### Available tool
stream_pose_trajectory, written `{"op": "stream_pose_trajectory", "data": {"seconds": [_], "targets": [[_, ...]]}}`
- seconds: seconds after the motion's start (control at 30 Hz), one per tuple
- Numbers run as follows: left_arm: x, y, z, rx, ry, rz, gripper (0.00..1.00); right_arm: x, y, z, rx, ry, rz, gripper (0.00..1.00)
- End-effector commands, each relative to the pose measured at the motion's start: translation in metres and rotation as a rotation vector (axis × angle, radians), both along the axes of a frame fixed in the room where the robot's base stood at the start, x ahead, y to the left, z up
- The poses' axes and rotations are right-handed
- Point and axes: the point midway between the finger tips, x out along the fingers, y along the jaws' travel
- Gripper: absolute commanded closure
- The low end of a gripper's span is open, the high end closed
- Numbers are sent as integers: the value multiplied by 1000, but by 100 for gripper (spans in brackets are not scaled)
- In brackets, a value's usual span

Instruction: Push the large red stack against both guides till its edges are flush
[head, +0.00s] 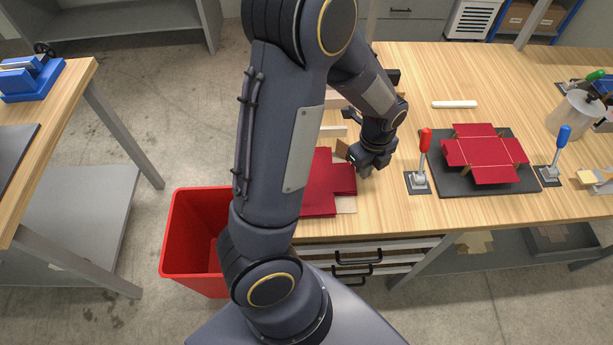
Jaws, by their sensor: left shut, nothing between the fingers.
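The large red stack (322,187) lies flat on the wooden table near its front edge, partly hidden behind my left arm. My left gripper (364,172) is shut and empty at the stack's right edge; I cannot tell whether it touches. A light wooden strip (333,131) stands behind the stack and may be one of the guides. A pale wooden piece (346,205) shows at the stack's front right corner. The left side of the stack is hidden by my arm. My right gripper is not in view.
A red cross-shaped blank (484,151) sits on a black plate to the right, between a red-handled clamp (421,163) and a blue-handled clamp (554,157). A white bar (454,104) lies behind. A red bin (183,240) stands on the floor at left.

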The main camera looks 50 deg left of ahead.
Motion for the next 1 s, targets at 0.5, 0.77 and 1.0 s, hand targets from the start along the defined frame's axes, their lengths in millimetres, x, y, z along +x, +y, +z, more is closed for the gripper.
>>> {"op": "stream_pose_trajectory", "data": {"seconds": [0.5,0.77,1.0], "targets": [[0,0,-2,0,0,0,100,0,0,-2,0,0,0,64],[0,0,-10,0,0,0,100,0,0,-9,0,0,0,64],[0,0,-18,0,0,0,100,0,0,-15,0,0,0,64]]}}
